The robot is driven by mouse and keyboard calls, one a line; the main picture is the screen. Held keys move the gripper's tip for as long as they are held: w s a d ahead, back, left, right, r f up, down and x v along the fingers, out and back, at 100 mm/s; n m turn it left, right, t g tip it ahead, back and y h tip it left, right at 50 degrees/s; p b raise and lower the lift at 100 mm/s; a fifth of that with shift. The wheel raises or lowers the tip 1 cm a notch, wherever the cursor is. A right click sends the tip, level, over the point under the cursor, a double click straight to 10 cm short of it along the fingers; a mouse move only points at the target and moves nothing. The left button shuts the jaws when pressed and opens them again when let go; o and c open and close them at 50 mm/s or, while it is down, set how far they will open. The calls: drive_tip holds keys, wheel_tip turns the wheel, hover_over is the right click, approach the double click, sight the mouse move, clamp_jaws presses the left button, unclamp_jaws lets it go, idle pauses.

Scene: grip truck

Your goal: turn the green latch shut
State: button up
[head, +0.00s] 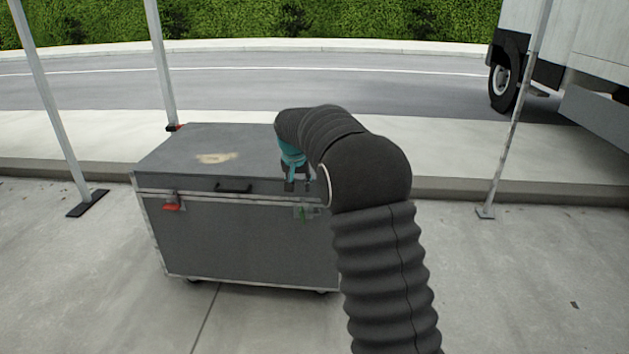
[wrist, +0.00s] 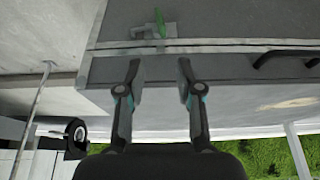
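The green latch (head: 303,214) is on the front of a grey case, near its right end, just below the lid seam. In the wrist view the green latch (wrist: 160,22) shows at the top, its green tab pointing up in the picture, with a grey metal part beside it. My gripper (head: 298,186) is in front of the lid edge, just above the latch. In the wrist view my gripper (wrist: 160,66) has its two fingers apart with nothing between them, and the latch lies beyond the fingertips, not touched.
The grey case (head: 235,245) stands on small wheels with its lid down. A red latch (head: 172,206) is at its left front, and a black handle (head: 234,188) is between the latches. Metal poles (head: 163,70) stand around. A truck (head: 590,60) is at the far right.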

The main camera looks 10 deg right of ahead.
drive_tip(key=s+d+r+n, duration=0.1)
drive_tip(key=s+r, duration=0.8)
drive_tip(key=s, duration=0.5)
drive_tip(key=shift+s+d+r, duration=0.15)
drive_tip(key=shift+s+r, duration=0.05)
drive_tip(key=shift+s, duration=0.2)
